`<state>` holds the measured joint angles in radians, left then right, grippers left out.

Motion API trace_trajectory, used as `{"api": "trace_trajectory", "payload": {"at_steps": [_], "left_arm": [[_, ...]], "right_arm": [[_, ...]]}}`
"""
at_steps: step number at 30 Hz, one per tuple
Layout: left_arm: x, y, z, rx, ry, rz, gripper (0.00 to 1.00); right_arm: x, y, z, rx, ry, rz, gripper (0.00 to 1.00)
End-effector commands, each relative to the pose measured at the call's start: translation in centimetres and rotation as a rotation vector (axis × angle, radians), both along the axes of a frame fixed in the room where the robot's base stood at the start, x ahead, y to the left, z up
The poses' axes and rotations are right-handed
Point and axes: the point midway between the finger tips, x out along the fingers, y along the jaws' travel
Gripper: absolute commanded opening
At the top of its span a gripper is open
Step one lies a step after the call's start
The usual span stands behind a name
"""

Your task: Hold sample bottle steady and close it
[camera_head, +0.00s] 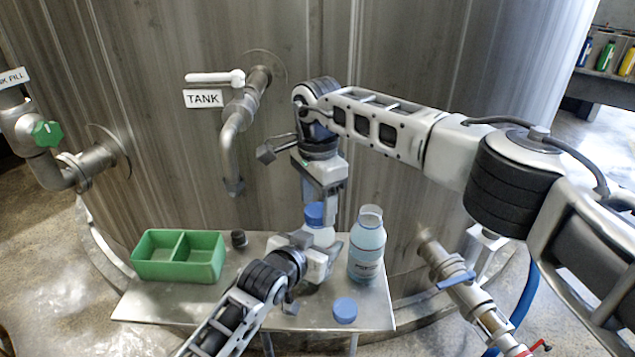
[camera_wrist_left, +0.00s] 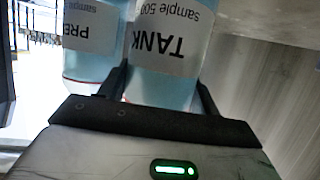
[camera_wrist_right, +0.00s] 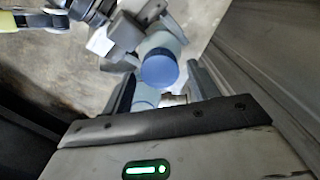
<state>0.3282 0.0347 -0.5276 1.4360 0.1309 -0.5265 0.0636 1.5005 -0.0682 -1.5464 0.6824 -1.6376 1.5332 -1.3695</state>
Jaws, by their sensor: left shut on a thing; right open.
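The sample bottle labelled TANK (camera_wrist_left: 165,55) stands on the small metal table with a blue cap (camera_head: 315,214) on its top. My left gripper (camera_head: 318,262) is shut around its body; in the left wrist view the fingers are on both sides of it. My right gripper (camera_head: 322,198) points down from above and is open. In the right wrist view its fingers are on either side of the blue cap (camera_wrist_right: 160,68), with gaps visible. Whether the cap is screwed tight cannot be told.
An uncapped second bottle (camera_head: 367,250) stands just right of the held one; its label (camera_wrist_left: 90,28) begins "PRE". A loose blue cap (camera_head: 345,310) lies near the table's front edge. A green divided tray (camera_head: 178,277) and a small black object (camera_head: 239,239) are left. The tank tap (camera_head: 232,150) hangs behind.

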Motion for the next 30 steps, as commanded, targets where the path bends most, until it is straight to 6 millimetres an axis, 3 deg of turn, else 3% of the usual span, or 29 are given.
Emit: {"api": "trace_trajectory", "payload": {"at_steps": [4, 13, 14, 18, 26, 30], "left_arm": [[-0.02, 0.02, -0.09, 0.002, 0.001, 0.0, 0.0], [-0.02, 0.02, -0.1, 0.002, 0.001, 0.0, 0.0], [-0.02, 0.02, -0.1, 0.002, 0.001, 0.0, 0.0], [-0.02, 0.02, -0.09, 0.002, 0.001, 0.0, 0.0], [-0.02, 0.02, -0.1, 0.001, 0.002, 0.0, 0.0], [-0.01, 0.03, -0.09, 0.001, 0.002, 0.0, 0.0]], "right_arm": [[-0.04, 0.01, -1.04, -0.001, 0.001, 0.0, 0.6], [-0.03, 0.01, -1.22, -0.001, 0.001, 0.0, 0.6], [-0.03, 0.01, -1.22, -0.001, 0.001, 0.0, 0.54], [-0.03, 0.01, -1.2, -0.001, 0.001, 0.0, 0.15], [-0.03, 0.0, -1.19, 0.0, 0.001, -0.041, 0.14], [-0.02, 0.0, -1.21, 0.0, 0.001, -0.276, 0.14]]}}
